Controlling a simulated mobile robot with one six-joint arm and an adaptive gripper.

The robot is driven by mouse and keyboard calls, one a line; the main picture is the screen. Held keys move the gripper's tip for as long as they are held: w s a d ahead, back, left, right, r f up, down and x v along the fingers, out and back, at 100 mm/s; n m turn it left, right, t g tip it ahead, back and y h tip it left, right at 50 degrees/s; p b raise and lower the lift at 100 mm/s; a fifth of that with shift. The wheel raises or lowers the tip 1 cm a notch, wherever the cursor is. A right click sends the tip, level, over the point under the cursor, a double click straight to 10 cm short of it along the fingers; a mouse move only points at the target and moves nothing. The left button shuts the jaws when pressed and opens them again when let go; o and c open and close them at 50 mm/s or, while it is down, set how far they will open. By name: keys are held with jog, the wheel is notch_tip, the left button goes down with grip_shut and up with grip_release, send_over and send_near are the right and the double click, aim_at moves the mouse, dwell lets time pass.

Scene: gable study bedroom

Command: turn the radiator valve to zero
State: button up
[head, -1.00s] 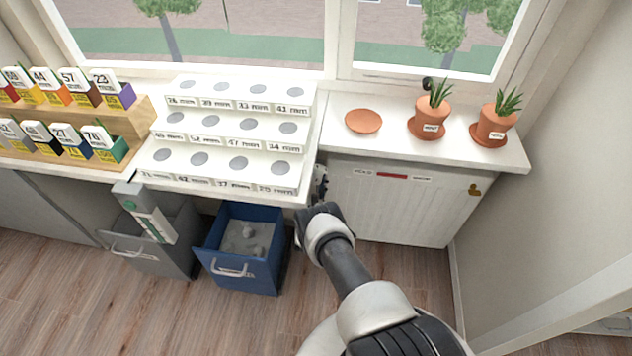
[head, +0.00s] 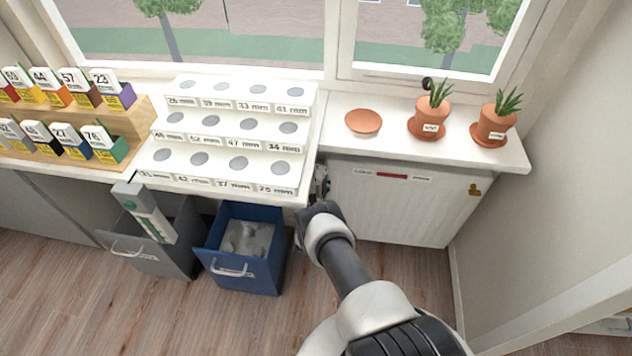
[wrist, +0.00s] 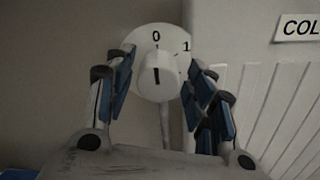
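The radiator valve (wrist: 158,76) shows in the wrist view as a round white dial with a raised central knob. A 0 is printed at its top and a 1 at its upper right. A dark vertical mark on the knob lines up below the 0. My gripper (wrist: 158,92) is open, with one blue-padded finger on each side of the knob and visible gaps between pads and knob. In the head view my gripper (head: 320,184) is at the left end of the radiator (head: 395,205), where the arm and gripper largely hide the valve.
A white windowsill (head: 400,148) above the radiator bears a terracotta saucer (head: 363,121) and two potted plants. To the left are a white stepped stand (head: 215,178), an open blue drawer (head: 245,272) and an open grey drawer (head: 160,260). The floor in front is clear.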

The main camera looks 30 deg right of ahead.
dwell(0.3)
jog(key=v, duration=1.2)
jog(key=shift+s, duration=0.1)
